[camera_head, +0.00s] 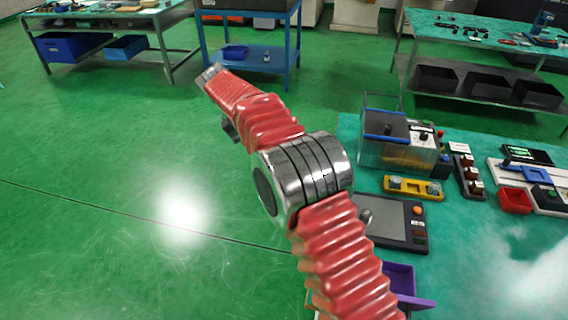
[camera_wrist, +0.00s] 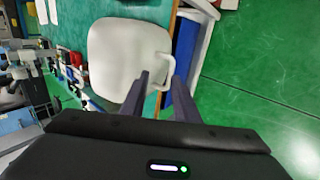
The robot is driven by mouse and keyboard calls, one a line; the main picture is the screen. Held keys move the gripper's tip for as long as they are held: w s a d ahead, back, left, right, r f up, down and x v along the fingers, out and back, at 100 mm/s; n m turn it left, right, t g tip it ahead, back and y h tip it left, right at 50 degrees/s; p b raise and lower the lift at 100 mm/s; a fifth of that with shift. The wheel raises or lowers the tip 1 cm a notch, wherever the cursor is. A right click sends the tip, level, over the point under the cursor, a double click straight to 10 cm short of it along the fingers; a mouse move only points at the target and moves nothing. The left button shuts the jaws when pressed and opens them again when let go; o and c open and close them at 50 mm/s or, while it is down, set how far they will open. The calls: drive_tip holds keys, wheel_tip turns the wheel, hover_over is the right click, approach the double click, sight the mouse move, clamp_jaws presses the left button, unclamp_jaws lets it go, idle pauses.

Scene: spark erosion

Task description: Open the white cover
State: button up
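The white cover (camera_wrist: 125,60) is a rounded pale panel in the upper middle of the wrist view. A small light handle (camera_wrist: 161,63) projects from its right edge. My gripper (camera_wrist: 158,77) shows two dark fingers, apart, with their tips near the handle. The handle appears between or just beyond the tips; I cannot tell whether they touch it. In the head view a blurred whitish patch lies at the lower right, and I cannot tell whether it is the cover.
The teal bench holds a clear-walled tank machine (camera_head: 395,140), a yellow block (camera_head: 413,187), a dark control panel (camera_head: 398,225), a red bin (camera_head: 514,201) and a purple bin (camera_head: 402,285). Open green floor lies to the left. Other workbenches stand at the back.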

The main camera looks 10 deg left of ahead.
drive_tip(key=shift+v, duration=1.35)
drive_tip(key=shift+d+r, duration=0.15)
drive_tip(key=shift+r, duration=0.05)
drive_tip(key=c, duration=0.3)
drive_tip(key=d+r, duration=0.2)
drive_tip(key=d, duration=0.1)
drive_tip(key=d+r+y, duration=0.1)
drive_tip(key=d+r, duration=0.1)
drive_tip(key=d, duration=0.1)
drive_tip(key=d+r+y, duration=0.1)
drive_tip(key=d+r, duration=0.2)
drive_tip(key=shift+s+d+r, duration=0.1)
drive_tip(key=shift+s+d, duration=0.25)
drive_tip(key=shift+d, duration=0.05)
clamp_jaws()
drive_tip(key=s+d+r+t+y, duration=0.1)
drive_tip(key=s+d+r, duration=0.15)
drive_tip(key=d, duration=0.35)
drive_tip(key=s+d+r+y, duration=0.1)
drive_tip(key=s+d+r, duration=0.1)
drive_tip(key=s+d, duration=0.25)
drive_tip(key=s+d+f+t+y, duration=0.1)
drive_tip(key=s+d+f+t, duration=0.1)
drive_tip(key=s+d, duration=0.4)
drive_tip(key=s+d+f+t+y, duration=0.2)
drive_tip(key=s+d, duration=0.5)
drive_tip(key=s, duration=0.7)
drive_tip(key=shift+d+f+t, duration=0.25)
drive_tip(key=shift+f+t, duration=0.05)
drive_tip(key=shift+f, duration=0.55)
